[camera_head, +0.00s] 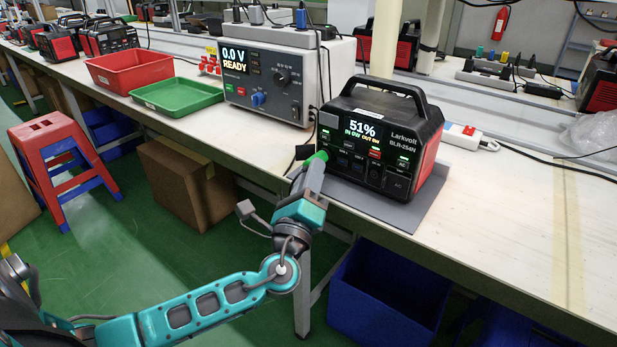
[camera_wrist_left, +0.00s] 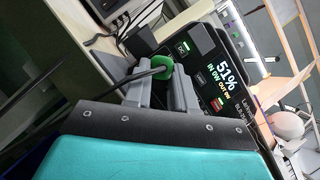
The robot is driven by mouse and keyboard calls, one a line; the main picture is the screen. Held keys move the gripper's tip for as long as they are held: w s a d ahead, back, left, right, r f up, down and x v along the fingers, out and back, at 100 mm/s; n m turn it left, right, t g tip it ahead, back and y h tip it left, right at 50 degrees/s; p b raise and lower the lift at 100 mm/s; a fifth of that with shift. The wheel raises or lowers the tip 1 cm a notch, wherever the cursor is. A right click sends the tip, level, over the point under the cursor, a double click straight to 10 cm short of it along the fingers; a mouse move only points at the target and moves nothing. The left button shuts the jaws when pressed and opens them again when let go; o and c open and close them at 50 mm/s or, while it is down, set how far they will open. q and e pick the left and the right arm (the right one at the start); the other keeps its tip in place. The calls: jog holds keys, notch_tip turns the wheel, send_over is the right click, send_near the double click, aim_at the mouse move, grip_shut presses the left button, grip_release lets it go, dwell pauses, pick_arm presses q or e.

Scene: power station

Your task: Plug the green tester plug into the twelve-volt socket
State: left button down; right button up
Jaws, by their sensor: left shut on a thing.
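The power station (camera_head: 383,106), black with red sides, stands on a grey mat (camera_head: 387,215) at the table's front edge. Its lit screen reads 51%. It also shows tilted in the left wrist view (camera_wrist_left: 206,38). My left gripper (camera_head: 314,168) is shut on the green tester plug (camera_head: 321,155), by the lower left of the station's front panel. In the left wrist view the green plug (camera_wrist_left: 162,66) sits between the grey fingers, with a dark cable running left. Its tip is hidden. I cannot make out which socket is the twelve-volt one, or whether the plug touches the panel.
A grey tester (camera_head: 273,78) reading 0.0 V READY stands behind to the left. A green tray (camera_head: 177,108) and a red tray (camera_head: 130,84) lie left of it. A white power strip (camera_head: 463,136) lies right of the station. The right tabletop is mostly clear.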

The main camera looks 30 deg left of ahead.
pick_arm(q)
jog(key=shift+w, duration=0.15)
pick_arm(e)
jog(key=shift+f, duration=0.1)
dwell(0.4)
pick_arm(q)
jog(key=c, duration=0.9)
grip_release()
jog(key=shift+o, duration=0.2)
jog(key=shift+f, duration=0.1)
